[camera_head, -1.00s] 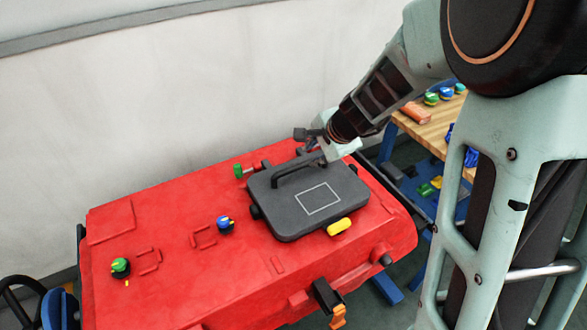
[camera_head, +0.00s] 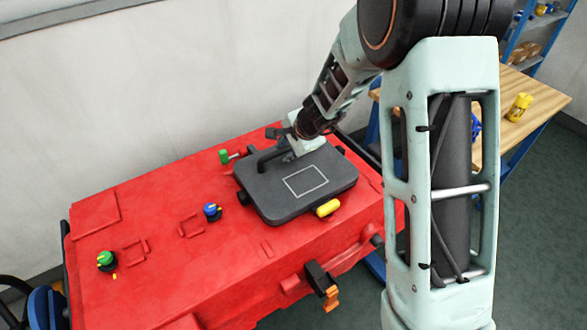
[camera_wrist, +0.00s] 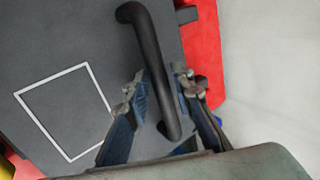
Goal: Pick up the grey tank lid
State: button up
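The grey tank lid (camera_head: 325,192) is a flat, dark, rounded slab with a pale rectangle outline, lying on the red tank (camera_head: 150,255). Its black bar handle (camera_head: 268,160) stands up along the far side. My gripper (camera_wrist: 160,88) is open, with one finger on each side of the handle in the wrist view, near one end. Gaps show between the fingers and the bar. In the head view my gripper is over the handle's right end, and my wrist partly hides that end. The lid surface (camera_wrist: 60,55) fills the left of the wrist view.
A yellow knob (camera_head: 328,208) sits at the lid's near edge. Green (camera_head: 225,157) and blue (camera_head: 211,210) knobs stand on the tank top. A pale wall (camera_head: 150,80) rises behind. A wooden table (camera_head: 525,95) stands at the right.

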jog(key=shift+w+f, duration=0.15)
jog(key=shift+f, duration=0.1)
jog(key=shift+c, duration=0.2)
grip_shut()
jog(key=shift+r, duration=0.1)
